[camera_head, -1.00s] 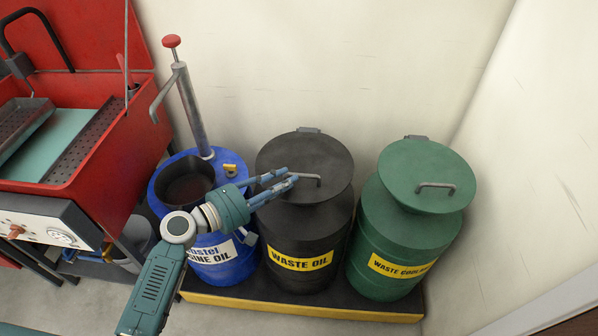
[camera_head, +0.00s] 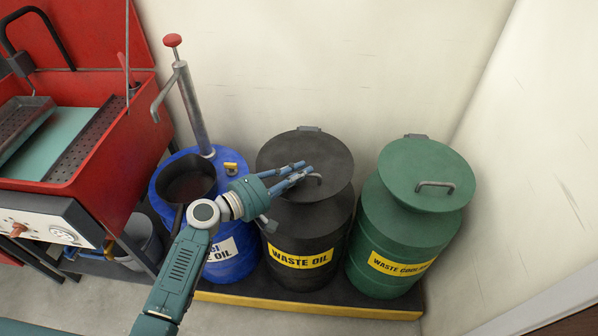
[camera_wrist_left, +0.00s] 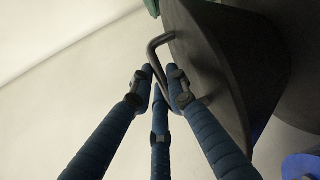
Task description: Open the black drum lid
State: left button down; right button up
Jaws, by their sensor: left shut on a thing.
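The black drum (camera_head: 330,222) with the yellow "WASTE OIL" label stands between a blue and a green drum. Its round black lid (camera_head: 305,148) lies over the top, with a hinge at the back by the wall. My left gripper (camera_head: 306,174) reaches in from the left over the front of the lid, its fingers at the lid's handle (camera_head: 318,177). The fingers hide part of the handle. My right gripper is out of view.
The blue drum (camera_head: 225,262) with a pump (camera_head: 189,105) stands to the left, partly behind my arm. The green drum (camera_head: 385,270) stands close on the right. All stand on a yellow-edged platform (camera_head: 330,307) against the wall. A red parts washer (camera_head: 100,165) is at far left.

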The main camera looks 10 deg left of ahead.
pick_arm(q)
jog(key=w+r+n+g+p, duration=0.1)
jog(key=w+r+p, duration=0.2)
jog(key=r+p, duration=0.3)
jog(key=w+r+y+p, duration=0.1)
jog(key=w+r+p, duration=0.3)
jog(key=r+p, duration=0.2)
jog(key=shift+w+r+n+g+p, duration=0.2)
jog(key=shift+r+n+g+p, duration=0.2)
jog(key=shift+p, duration=0.1)
jog(key=c, duration=2)
grip_release()
jog(key=shift+o, duration=0.3)
jog(key=shift+a, duration=0.1)
jog(key=v, duration=1.2)
